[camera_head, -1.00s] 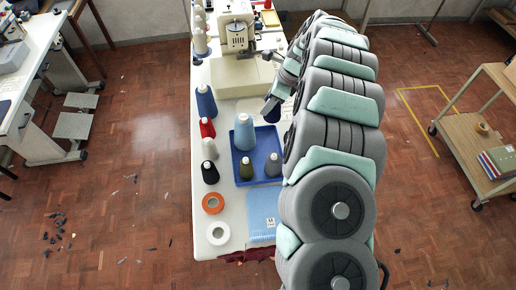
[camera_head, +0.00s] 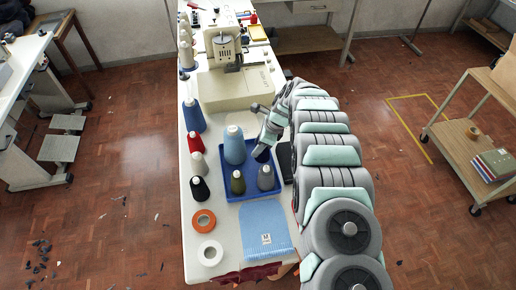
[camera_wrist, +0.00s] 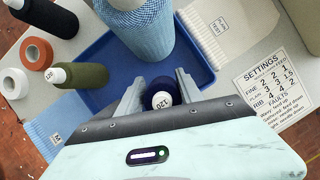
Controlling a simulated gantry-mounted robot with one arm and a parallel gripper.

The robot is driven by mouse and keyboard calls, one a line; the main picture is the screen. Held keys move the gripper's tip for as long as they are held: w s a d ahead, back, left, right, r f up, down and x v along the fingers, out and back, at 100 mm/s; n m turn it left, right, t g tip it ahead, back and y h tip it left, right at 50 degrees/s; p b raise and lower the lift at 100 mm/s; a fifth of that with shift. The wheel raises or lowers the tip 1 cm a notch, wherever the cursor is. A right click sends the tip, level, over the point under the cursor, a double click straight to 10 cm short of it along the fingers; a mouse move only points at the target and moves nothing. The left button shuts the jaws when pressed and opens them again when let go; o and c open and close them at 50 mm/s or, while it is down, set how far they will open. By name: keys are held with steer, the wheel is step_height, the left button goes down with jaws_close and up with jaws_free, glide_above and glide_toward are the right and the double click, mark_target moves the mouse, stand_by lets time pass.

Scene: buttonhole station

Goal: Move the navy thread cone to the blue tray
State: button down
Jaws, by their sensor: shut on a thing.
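The navy thread cone (camera_head: 262,153) is held by my gripper (camera_head: 260,147) over the back right part of the blue tray (camera_head: 252,187). In the wrist view the cone (camera_wrist: 158,90), its round top marked 120, sits between my two fingers (camera_wrist: 157,88). Its base is hidden, so I cannot tell whether it touches the tray floor. The tray (camera_wrist: 98,48) also bears a tall light blue cone (camera_head: 234,147), an olive cone (camera_head: 238,183) and a grey cone (camera_head: 265,178).
Several cones stand left of the tray, including a black one (camera_head: 200,190) and a red one (camera_head: 194,141). Orange (camera_head: 203,221) and white (camera_head: 210,253) rolls lie in front of them. Light blue cloth (camera_head: 265,225) lies before the tray. A sewing machine (camera_head: 235,85) stands behind.

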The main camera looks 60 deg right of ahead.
steer(key=shift+f, duration=0.8)
steer(key=shift+f, duration=0.2)
steer(key=c, duration=0.7)
jaws_free()
steer(key=shift+r, duration=0.15)
steer(key=v, duration=1.2)
